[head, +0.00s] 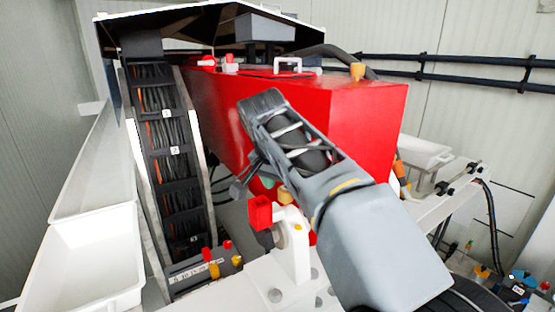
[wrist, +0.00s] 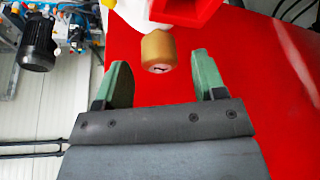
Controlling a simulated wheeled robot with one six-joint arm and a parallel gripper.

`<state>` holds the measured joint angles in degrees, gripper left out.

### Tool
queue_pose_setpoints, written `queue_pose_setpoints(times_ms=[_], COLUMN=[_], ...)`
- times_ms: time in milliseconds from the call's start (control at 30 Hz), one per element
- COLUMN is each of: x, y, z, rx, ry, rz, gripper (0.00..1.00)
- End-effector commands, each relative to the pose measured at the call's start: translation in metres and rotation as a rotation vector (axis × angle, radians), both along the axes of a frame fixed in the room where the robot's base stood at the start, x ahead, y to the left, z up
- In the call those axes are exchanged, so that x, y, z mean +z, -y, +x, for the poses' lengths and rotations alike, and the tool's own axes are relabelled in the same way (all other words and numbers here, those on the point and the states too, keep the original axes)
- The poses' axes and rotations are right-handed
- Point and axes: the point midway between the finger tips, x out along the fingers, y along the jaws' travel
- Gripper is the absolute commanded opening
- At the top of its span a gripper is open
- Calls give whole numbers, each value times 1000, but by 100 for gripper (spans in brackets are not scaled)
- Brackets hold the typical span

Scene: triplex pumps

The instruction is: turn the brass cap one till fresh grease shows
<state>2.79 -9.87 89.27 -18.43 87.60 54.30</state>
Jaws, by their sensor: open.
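The brass cap (wrist: 158,48) is a short, smooth cylinder in the wrist view, with a small dark mark on its end face. It sits against a white part beside a red block. My gripper (wrist: 162,72) is open, with one green fingertip on each side of the cap and clear gaps to both. The cap appears a little beyond the fingertips. In the head view a brass cap (head: 286,196) shows by the white bracket (head: 293,245), partly behind my arm. My fingertips are mostly hidden there.
The large red housing (head: 360,125) stands close behind my arm. A second brass-coloured cap (head: 357,72) is on its top. A red block (head: 260,212) is on the bracket's left. A cable chain (head: 175,150) and white trays (head: 85,265) are at left. A black motor (wrist: 40,45) shows in the wrist view.

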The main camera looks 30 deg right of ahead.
Motion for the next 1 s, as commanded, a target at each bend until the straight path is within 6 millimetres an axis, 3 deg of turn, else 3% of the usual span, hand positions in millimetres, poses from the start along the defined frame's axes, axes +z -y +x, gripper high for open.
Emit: queue_pose_setpoints(times_ms=[300, 500, 700, 1000], x=[62, 92, 109, 112], y=[-22, -32, -38, -40], z=[-12, -19, -23, -25], rx=[2, 2, 1, -1], ry=[4, 2, 2, 0], rz=[0, 0, 0, 0], gripper=[64, 64, 64, 64])
